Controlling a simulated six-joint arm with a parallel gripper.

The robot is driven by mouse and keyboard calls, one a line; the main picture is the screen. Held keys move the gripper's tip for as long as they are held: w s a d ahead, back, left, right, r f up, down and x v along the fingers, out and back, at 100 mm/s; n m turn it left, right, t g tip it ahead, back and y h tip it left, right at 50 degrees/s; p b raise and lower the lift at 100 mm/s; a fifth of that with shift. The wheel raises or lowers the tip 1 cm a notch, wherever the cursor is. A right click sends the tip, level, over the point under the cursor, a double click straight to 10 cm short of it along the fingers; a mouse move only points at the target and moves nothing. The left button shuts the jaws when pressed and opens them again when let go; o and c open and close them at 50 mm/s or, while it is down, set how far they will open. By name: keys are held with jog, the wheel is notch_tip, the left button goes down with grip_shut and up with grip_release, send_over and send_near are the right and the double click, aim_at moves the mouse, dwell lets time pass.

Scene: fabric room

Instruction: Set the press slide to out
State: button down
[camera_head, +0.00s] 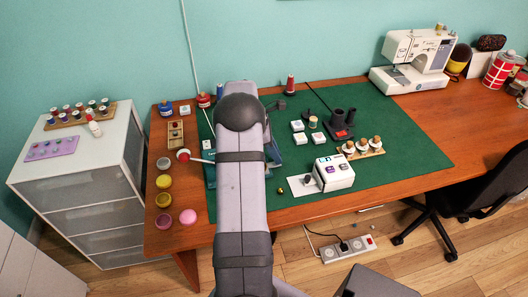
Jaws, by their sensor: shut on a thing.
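A teal device (274,154), which looks like the press, stands on the green mat and is mostly hidden behind my arm. Teal parts of it show on both sides of the arm. A thin rod with a red and white knob (183,155) sticks out to its left, over the wooden table edge. I cannot make out the slide or its setting. My arm rises from the bottom of the view and bends over at a dark joint above the press. My gripper is hidden behind the arm, so its jaws and what they touch do not show.
A white box with coloured buttons (333,172) and a small brass ball (280,191) are to the right on the green mat (400,150). Small pots (164,181) line the left table edge. A sewing machine (414,58) stands back right. The mat's right part is clear.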

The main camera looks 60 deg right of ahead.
aim_at(269, 164)
jog(key=shift+s+d, duration=0.15)
jog(key=shift+s, duration=0.05)
jog(key=c, duration=1.7)
grip_release()
jog(key=shift+o, duration=0.2)
jog(key=shift+w, duration=0.1)
jog(key=v, duration=0.7)
jog(key=shift+r+b, duration=0.2)
jog(key=shift+b, duration=0.25)
